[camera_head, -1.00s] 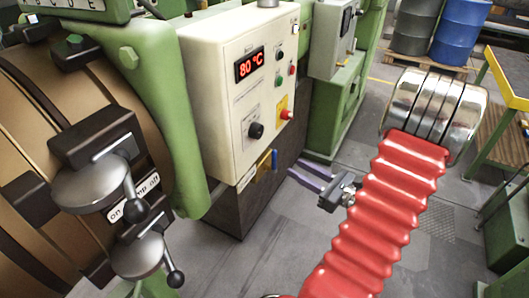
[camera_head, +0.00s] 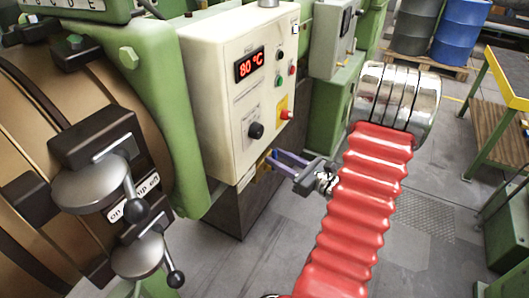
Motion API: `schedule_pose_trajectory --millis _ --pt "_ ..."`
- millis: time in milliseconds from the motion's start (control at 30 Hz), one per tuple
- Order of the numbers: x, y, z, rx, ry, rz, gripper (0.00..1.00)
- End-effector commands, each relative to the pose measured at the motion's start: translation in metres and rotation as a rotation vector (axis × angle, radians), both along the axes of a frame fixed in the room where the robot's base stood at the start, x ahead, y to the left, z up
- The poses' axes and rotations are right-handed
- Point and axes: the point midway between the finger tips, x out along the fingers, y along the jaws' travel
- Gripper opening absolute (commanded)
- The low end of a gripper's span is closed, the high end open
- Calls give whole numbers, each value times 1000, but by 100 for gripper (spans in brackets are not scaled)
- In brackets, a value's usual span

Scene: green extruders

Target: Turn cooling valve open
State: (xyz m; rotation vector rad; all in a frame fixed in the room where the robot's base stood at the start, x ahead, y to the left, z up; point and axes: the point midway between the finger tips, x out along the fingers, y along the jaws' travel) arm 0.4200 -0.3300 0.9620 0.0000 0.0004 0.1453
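The cooling valve sits low on the side of the cream control box, above a dark base. Its yellow part (camera_head: 264,168) shows just behind my fingertips. Its blue handle, plain a second ago, is now mostly hidden by the fingers. My gripper (camera_head: 273,156) has two purple fingers, apart with a gap between them. The tips are at the valve; I cannot tell whether they touch the handle. The red bellows and silver joint on the right are my arm.
The cream control box (camera_head: 227,95) shows 80 °C and carries a black knob and buttons. A green machine with brown drum and ball-ended levers (camera_head: 134,208) fills the left. Open grey floor (camera_head: 250,265) lies below. Blue drum (camera_head: 461,32) and yellow-edged table stand right.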

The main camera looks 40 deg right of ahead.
Motion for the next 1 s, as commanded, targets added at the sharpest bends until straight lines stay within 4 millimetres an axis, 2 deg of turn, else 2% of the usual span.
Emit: schedule_pose_trajectory --millis 300,433,833,1000 --pt "40 7 0 0 0 4 31" --pt "50 8 0 0 0 3 31" --pt "55 8 0 0 0 0 30" --pt "55 8 0 0 0 1 18"
